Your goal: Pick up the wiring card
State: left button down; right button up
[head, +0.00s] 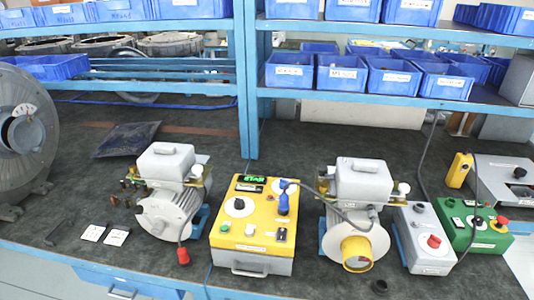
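Two small white cards lie flat near the front edge of the bench at left in the head view: a left card (93,232) and a right card (117,236). Both carry small dark and reddish marks, too small to read, so I cannot tell which is the wiring card. A small dark object (53,238) lies to their left. Neither of my grippers shows in the head view.
A grey blower (168,205) with a red-tipped cable stands right of the cards. Further right are a yellow control box (246,225), a second blower (357,210), a grey box (424,238) and a green box (474,224). A large round fan housing (25,130) stands at left.

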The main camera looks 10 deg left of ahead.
aim_at(118, 235)
jog(key=k+l+u, duration=0.1)
jog(key=u, duration=1.35)
